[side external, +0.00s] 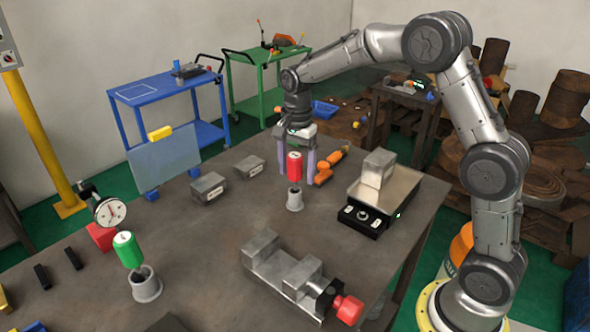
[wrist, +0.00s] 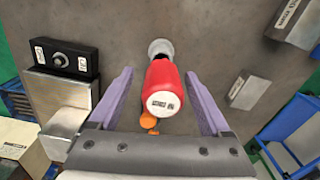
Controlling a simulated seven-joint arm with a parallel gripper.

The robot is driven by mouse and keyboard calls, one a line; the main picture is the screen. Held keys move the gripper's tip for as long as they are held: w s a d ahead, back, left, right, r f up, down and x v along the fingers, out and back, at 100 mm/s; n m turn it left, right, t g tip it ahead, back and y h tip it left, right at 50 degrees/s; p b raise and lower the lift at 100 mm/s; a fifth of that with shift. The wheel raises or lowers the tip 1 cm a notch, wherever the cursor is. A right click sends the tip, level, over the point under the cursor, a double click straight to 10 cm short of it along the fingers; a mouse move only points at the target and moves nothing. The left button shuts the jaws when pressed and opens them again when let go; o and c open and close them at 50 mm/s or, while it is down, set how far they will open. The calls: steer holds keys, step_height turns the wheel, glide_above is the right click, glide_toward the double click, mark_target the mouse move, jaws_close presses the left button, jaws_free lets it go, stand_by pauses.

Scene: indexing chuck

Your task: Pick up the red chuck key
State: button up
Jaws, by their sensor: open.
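The red chuck key (side external: 294,166) stands upright in a small grey holder (side external: 295,200) on the table. In the wrist view its red handle (wrist: 164,88) with a white labelled end points toward the camera, and part of the grey holder (wrist: 160,47) shows beyond it. My gripper (side external: 297,164) is open, with one purple finger on each side of the red handle. In the wrist view my gripper (wrist: 158,76) shows gaps between both fingers and the handle. The lower shaft of the key is hidden in the holder.
A green-handled key (side external: 127,249) stands in another grey holder (side external: 146,287). An orange drill (side external: 328,168) lies close right of my gripper. A scale (side external: 385,195) carries a metal block. A vise (side external: 290,271) with a red knob is in front. Metal blocks (side external: 209,187) lie left.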

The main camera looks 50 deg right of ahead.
mark_target(295, 181)
steer(key=shift+w+a+f, duration=0.1)
steer(key=shift+a+f, duration=0.1)
steer(key=shift+f, duration=1.75)
jaws_close()
